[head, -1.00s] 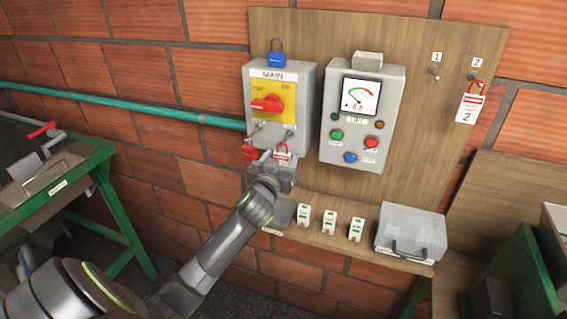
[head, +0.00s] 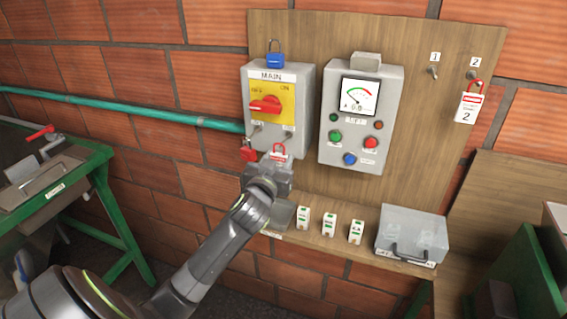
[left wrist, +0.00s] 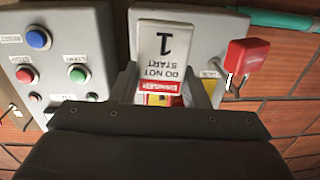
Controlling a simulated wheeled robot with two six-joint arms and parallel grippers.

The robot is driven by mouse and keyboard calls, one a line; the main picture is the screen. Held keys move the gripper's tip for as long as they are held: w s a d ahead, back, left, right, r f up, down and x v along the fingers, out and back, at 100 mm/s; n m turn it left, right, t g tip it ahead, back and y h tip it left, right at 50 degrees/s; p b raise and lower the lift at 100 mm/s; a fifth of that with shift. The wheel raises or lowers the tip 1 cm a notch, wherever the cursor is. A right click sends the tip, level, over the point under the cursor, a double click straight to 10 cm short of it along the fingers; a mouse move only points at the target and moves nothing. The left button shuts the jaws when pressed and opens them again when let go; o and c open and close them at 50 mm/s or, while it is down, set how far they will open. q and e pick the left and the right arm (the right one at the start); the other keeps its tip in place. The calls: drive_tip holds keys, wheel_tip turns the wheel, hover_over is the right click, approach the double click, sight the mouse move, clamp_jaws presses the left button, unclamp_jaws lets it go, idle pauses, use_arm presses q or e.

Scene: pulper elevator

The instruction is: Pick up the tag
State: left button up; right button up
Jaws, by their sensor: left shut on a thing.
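The tag is white with a red band and red loop, marked "DO NOT START 1". It shows large and upside down in the left wrist view (left wrist: 163,62) and partly, below the main switch box, in the head view (head: 279,156). My left gripper (head: 270,168) is shut on the tag, in front of the lower part of the MAIN box (head: 305,85). In the head view the gripper hides the tag's lower part. A second tag (head: 467,108), marked 2, hangs from hook 2 at the right of the board. My right gripper is not in view.
Hook 1 (head: 434,72) is bare. A red padlock (head: 248,152) hangs beside the tag and a blue one (head: 276,56) sits atop the MAIN box. A shelf below holds several small labelled blocks (head: 329,225) and a clear case (head: 411,232).

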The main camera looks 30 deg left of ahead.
use_arm(q)
drive_tip(key=shift+d+b+v, duration=0.25)
drive_tip(key=shift+b+v, duration=0.6)
drive_tip(key=shift+v, duration=7.15)
drive_tip(key=w+d+f+m+h+b, duration=0.3)
drive_tip(key=w+d+h+b, duration=0.2)
drive_tip(key=w+d+b, duration=0.3)
drive_tip(key=d+b, duration=0.1)
drive_tip(key=d, duration=0.3)
drive_tip(key=shift+f+m+t, duration=0.15)
drive_tip(key=shift+m+t, duration=0.15)
drive_tip(key=shift+t, duration=0.1)
drive_tip(key=shift+d, duration=0.1)
